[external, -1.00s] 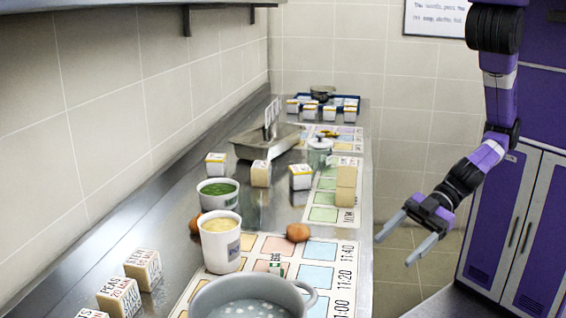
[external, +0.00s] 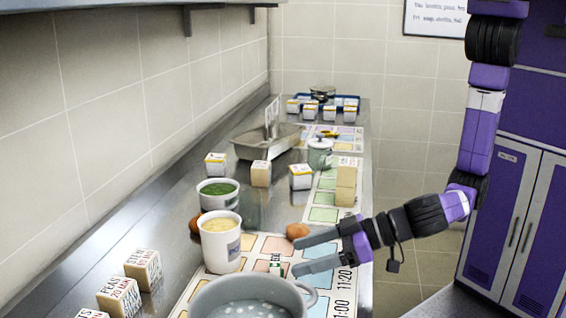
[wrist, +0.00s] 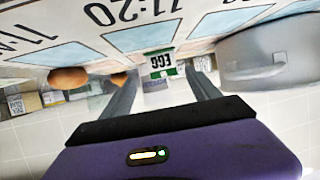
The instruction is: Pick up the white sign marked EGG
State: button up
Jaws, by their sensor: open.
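The white sign marked EGG (external: 276,263) is small, with a green part, and stands on the printed mat beyond the grey pot. In the wrist view the sign (wrist: 160,63) appears upside down, between my two fingers and a little beyond their tips. My gripper (external: 297,257) is open and empty, reaching in from the right with its fingers pointing left. Its fingertips are close to the sign's right side. In the wrist view my gripper (wrist: 162,76) has its fingers spread around the line to the sign. I cannot tell whether either finger touches it.
The grey pot (external: 205,297) stands close in front of the sign. A brown egg (external: 298,231) lies just behind my upper finger. A white cup of yellow soup (external: 221,256) and a cup of green soup (external: 217,204) stand to the left. Labelled blocks (external: 120,296) sit at front left.

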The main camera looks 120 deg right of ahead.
aim_at(278, 259)
jog(key=p+x, duration=0.1)
jog(key=x, duration=0.5)
jog(key=shift+w+a+r+p, duration=0.2)
jog(key=shift+r+p, duration=0.05)
jog(key=shift+p, duration=0.1)
jog(key=shift+w+d+f, duration=0.2)
jog(key=shift+w+f, duration=0.05)
jog(key=c, duration=1.4)
